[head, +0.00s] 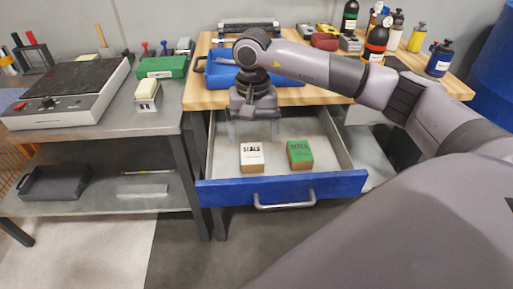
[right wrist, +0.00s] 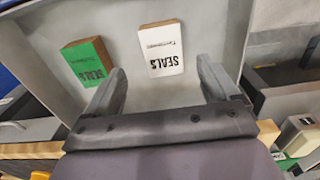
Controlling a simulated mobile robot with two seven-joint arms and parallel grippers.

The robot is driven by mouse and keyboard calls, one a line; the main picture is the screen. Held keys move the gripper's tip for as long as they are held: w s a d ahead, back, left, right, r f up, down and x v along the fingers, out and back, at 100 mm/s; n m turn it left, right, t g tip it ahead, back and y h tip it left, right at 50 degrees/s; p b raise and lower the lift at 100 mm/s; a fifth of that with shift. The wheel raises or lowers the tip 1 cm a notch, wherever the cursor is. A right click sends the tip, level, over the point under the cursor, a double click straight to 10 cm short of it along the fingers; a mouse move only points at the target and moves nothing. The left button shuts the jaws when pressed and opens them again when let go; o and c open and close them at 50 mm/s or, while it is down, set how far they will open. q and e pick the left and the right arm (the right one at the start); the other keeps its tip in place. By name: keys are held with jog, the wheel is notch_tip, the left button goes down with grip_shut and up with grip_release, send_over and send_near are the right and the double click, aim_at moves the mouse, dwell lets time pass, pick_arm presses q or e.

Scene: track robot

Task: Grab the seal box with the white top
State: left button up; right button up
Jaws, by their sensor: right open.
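The seal box with the white top (head: 251,155) lies in the open drawer (head: 225,192), left of a box with a green top (head: 300,153). Both have brown cardboard sides. My right gripper (head: 254,133) is over the drawer, behind the white-topped box. In the right wrist view the gripper (right wrist: 160,68) is open and empty, its fingers pointing toward the white-topped box (right wrist: 161,50), which lies apart from them. The green-topped box (right wrist: 88,61) is beyond the other finger, to the left. My left gripper is out of view.
The wooden bench top (head: 200,93) overhangs the back of the drawer, with a blue toolbox (head: 225,73) and several bottles on it. The drawer walls surround both boxes. A grey bench (head: 110,113) stands left. The drawer floor around the boxes is clear.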

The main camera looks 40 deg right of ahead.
aim_at(252, 153)
jog(key=shift+w+d, duration=0.15)
jog(key=shift+d, duration=0.05)
jog(key=shift+f, duration=0.2)
jog(key=f, duration=0.6)
jog(key=shift+a+f, duration=0.3)
jog(key=shift+f, duration=0.1)
jog(key=c, duration=1.1)
